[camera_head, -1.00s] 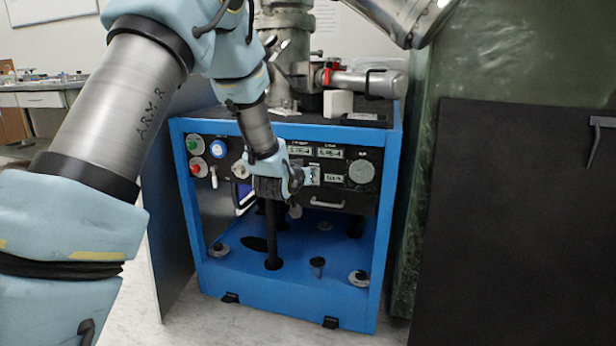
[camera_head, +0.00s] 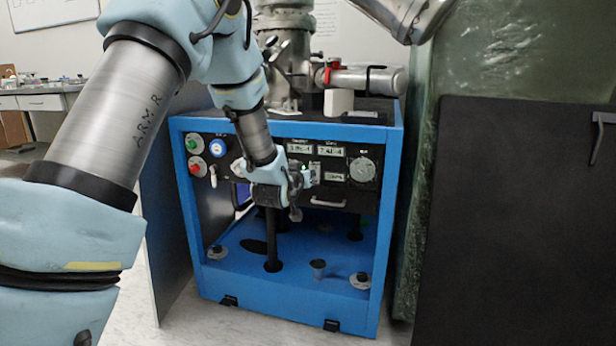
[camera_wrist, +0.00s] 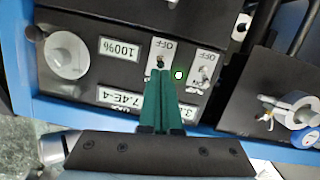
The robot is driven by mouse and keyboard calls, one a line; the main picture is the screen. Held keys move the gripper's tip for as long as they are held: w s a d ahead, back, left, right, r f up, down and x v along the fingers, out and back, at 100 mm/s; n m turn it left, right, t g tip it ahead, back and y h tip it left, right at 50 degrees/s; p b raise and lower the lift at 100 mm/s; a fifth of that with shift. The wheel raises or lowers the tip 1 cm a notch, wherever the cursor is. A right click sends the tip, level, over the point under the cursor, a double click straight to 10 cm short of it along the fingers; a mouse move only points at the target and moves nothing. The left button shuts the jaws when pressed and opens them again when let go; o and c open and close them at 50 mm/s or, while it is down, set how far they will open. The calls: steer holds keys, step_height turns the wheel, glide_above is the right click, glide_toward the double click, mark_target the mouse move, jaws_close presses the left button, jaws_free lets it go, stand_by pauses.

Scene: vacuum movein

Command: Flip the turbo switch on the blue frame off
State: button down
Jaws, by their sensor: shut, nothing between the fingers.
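The blue frame (camera_head: 290,305) stands ahead of me with a dark control panel (camera_head: 330,188) in its upper front. In the wrist view, two small toggle switches sit on light plates marked OFF, one at my fingertips (camera_wrist: 160,62) and one to the right (camera_wrist: 205,74). A green light (camera_wrist: 178,75) glows between them. I cannot read which is the turbo switch or be sure of the lever positions. My gripper (camera_wrist: 161,72) is shut and empty, its green fingers together, tips at or very near the first switch and partly hiding its plate. My gripper (camera_head: 303,180) also covers part of the panel in the head view.
A round knob (camera_wrist: 66,55) and a 100% display (camera_wrist: 119,50) lie left of the fingers in the wrist view. Red and green buttons (camera_head: 195,157) are at the panel's left. A dark panel (camera_head: 510,220) and green cover (camera_head: 480,60) stand on the right.

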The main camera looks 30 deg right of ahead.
steer(key=shift+f+t+h+b, duration=0.4)
steer(key=shift+b, duration=1.15)
steer(key=shift+r, duration=0.15)
steer(key=shift+s+a, duration=0.1)
